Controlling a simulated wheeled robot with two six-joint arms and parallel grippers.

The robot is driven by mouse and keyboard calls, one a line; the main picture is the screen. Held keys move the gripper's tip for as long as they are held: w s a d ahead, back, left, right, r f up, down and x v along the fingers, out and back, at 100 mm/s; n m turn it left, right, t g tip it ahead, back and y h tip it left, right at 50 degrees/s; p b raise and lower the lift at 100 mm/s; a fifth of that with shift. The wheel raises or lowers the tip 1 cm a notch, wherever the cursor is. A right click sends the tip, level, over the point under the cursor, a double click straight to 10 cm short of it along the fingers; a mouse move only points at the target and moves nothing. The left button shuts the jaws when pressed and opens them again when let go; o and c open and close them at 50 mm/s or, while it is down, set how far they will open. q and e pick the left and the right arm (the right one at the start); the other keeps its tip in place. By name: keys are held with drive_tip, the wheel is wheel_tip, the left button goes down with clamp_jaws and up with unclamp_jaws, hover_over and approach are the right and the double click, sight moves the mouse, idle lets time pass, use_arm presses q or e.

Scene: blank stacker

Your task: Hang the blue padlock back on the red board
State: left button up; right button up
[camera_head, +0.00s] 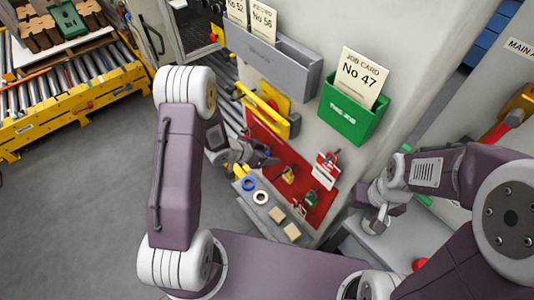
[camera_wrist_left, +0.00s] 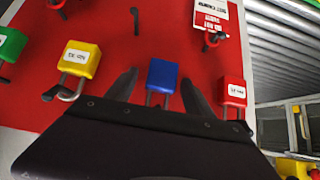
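The red board (camera_head: 303,172) is on the side of the grey cabinet and fills much of the left wrist view (camera_wrist_left: 105,22). The blue padlock (camera_wrist_left: 162,76) is in front of it, shackle toward my gripper's palm, between a yellow padlock (camera_wrist_left: 80,60) and a red padlock (camera_wrist_left: 234,92). My left gripper (camera_wrist_left: 160,82) is open around the blue padlock, with red board showing between each finger and the lock. I cannot tell whether its shackle is on a hook. In the head view my left gripper (camera_head: 268,160) hides it. My right gripper (camera_head: 376,218) is low at right, fingers unclear.
A bare hook (camera_wrist_left: 136,20) and a green padlock (camera_wrist_left: 10,45) show on the board. A ledge (camera_head: 262,212) below holds rings and small blocks. A green card holder (camera_head: 350,118) and a yellow handle (camera_head: 262,105) stick out nearby. A roller conveyor (camera_head: 75,85) stands at left.

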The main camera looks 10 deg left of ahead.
use_arm(q)
drive_tip(key=p+v, duration=0.1)
drive_tip(key=v, duration=0.8)
drive_tip(key=shift+p, duration=0.3)
drive_tip(key=w+d+r+m+t, duration=0.1)
drive_tip(key=w+d+r+t, duration=0.2)
drive_tip(key=r, duration=0.5)
drive_tip(key=s+a+f+n+g+y, duration=0.1)
drive_tip(key=s+n+g, duration=0.3)
drive_tip(key=s, duration=0.4)
drive_tip(key=s+a+f+n+g+y, duration=0.2)
drive_tip(key=s+a+n+g+y, duration=0.1)
drive_tip(key=s, duration=0.6)
drive_tip(key=shift+s+a+n+g+y, duration=0.25)
drive_tip(key=shift+n+g+y, duration=0.45)
drive_tip(key=shift+n+g, duration=0.2)
